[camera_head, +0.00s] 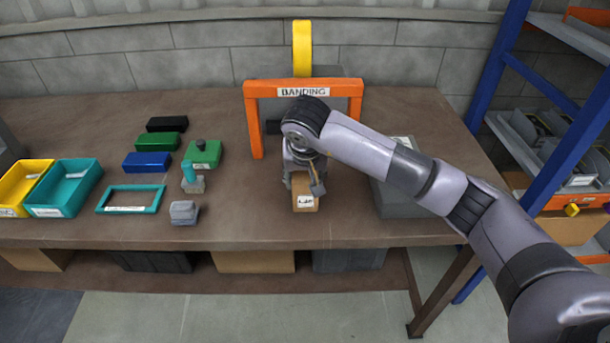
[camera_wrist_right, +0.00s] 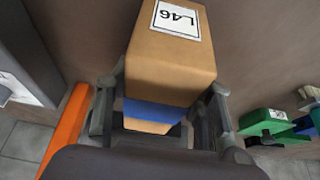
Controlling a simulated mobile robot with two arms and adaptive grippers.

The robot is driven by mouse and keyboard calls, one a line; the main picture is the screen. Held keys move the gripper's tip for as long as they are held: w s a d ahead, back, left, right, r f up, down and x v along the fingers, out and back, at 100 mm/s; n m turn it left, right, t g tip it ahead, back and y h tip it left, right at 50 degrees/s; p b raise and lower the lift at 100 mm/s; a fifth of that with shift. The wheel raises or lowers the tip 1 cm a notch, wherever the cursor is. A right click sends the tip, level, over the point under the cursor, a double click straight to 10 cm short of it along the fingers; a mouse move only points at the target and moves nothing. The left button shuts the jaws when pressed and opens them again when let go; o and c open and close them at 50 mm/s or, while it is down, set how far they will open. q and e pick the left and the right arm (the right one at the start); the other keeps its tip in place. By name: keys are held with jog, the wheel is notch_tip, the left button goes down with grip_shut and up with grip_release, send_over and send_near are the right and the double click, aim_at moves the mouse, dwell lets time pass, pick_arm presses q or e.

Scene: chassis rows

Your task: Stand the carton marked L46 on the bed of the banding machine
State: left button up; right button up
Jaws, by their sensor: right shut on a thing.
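The carton marked L46 (camera_head: 305,196) is brown with a white label, and it is in front of the banding machine. In the right wrist view the carton (camera_wrist_right: 170,65) shows its label and a blue band lower down. My right gripper (camera_head: 303,180) is shut on it, with one finger on each side in the wrist view (camera_wrist_right: 168,105). I cannot tell whether the carton touches the bench. The banding machine (camera_head: 253,120) has an orange arch with a BANDING sign and a yellow upright behind. My right arm hides most of its bed. My left gripper is not in view.
On the bench (camera_head: 245,225), a yellow bin (camera_head: 22,185), teal bin (camera_head: 65,187), teal frame (camera_head: 130,199) and several small blocks lie left. A grey box (camera_head: 395,200) stands right, partly behind my arm. A blue-post rack (camera_head: 495,65) stands further right.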

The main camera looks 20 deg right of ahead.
jog(key=o, duration=1.5)
jog(key=shift+o, duration=0.2)
jog(key=shift+r, duration=0.45)
jog(key=v, duration=1.1)
jog(key=shift+s+r+b, duration=0.15)
jog(key=shift+s+b, duration=0.15)
